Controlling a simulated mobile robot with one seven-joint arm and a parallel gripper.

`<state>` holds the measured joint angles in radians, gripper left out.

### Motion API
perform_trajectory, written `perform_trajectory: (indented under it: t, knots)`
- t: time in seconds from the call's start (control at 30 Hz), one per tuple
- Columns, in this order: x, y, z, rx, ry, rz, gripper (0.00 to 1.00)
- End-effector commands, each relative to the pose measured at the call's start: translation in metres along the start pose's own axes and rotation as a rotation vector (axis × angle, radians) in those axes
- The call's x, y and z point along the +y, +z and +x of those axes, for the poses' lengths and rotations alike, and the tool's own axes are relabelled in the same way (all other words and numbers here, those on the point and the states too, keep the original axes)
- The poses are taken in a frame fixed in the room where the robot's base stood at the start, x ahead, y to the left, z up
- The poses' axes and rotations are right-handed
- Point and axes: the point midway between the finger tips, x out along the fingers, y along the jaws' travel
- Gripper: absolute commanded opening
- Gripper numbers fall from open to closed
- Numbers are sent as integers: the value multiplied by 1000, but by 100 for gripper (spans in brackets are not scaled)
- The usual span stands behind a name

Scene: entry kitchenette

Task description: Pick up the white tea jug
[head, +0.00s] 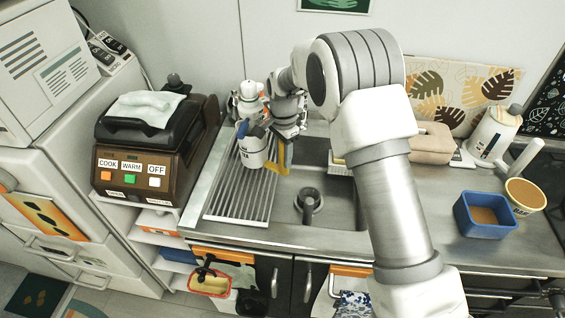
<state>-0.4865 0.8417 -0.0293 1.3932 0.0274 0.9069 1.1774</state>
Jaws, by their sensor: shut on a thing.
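The white tea jug (252,158) is a white cylinder with dark lettering, over the ribbed drainboard to the left of the sink. My gripper (256,132) reaches down from above and is shut on the jug's upper part. Blue parts show at the jug's top, by the fingers. The jug looks about upright. Its rim and handle are mostly hidden by my gripper, and I cannot tell if its base touches the drainboard. A yellow piece (284,160) hangs just right of the jug, at the sink edge.
A brown cooker (150,165) with buttons stands close on the left. The sink (328,205) with its faucet lies to the right. A white kettle (493,135), a blue bin (482,215) and a yellow-rimmed bowl (525,195) stand on the right counter. The front drainboard (235,207) is clear.

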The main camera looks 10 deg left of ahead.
Motion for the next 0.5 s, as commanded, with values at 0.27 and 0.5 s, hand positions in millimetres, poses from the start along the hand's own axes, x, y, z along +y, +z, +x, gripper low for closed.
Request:
perform_trajectory:
  t: [0.27, 0.5]
  knots:
    - [28, 30, -4, 0, -3, -2, 0]
    - [59, 60, -4, 0, -2, -1, 0]
